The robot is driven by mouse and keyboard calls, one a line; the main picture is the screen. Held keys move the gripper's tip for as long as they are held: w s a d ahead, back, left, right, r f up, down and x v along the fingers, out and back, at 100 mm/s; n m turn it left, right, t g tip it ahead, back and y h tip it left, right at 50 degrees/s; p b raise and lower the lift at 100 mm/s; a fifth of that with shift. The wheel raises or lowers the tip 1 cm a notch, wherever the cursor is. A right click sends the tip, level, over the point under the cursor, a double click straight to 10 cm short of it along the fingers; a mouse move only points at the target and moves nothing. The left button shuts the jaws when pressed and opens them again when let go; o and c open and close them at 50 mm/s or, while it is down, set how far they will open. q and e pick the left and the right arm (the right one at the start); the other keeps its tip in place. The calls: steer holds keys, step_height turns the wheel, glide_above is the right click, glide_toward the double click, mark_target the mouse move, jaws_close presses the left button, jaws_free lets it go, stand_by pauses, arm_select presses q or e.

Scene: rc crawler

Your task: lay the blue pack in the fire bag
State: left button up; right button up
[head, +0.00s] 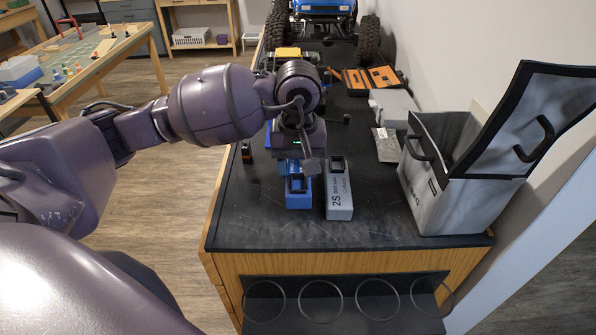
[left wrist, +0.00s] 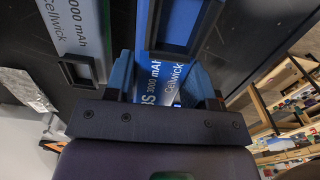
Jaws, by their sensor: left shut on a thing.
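The blue pack (head: 298,196) is at the front of the black bench, left of the grey pack (head: 340,200) marked 2S. My left gripper (head: 296,170) reaches down over the blue pack and is shut on it. In the left wrist view, the blue pack (left wrist: 165,80) shows white print between the two fingers, and the grey pack (left wrist: 75,30) lies beside it. I cannot tell whether the blue pack touches the bench. The fire bag (head: 425,205) is grey with black edges, at the bench's right, its lid raised. Its inside is mostly hidden. My right gripper is not in view.
A silver pouch (head: 385,146), a grey box (head: 393,106) and an open orange case (head: 370,78) lie behind the packs. A blue crawler (head: 322,8) stands at the back. Bare bench top (head: 375,225) lies between the grey pack and the bag.

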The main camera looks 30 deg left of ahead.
arm_select(q)
steer(key=shift+f, duration=1.15)
steer(key=o, duration=1.2)
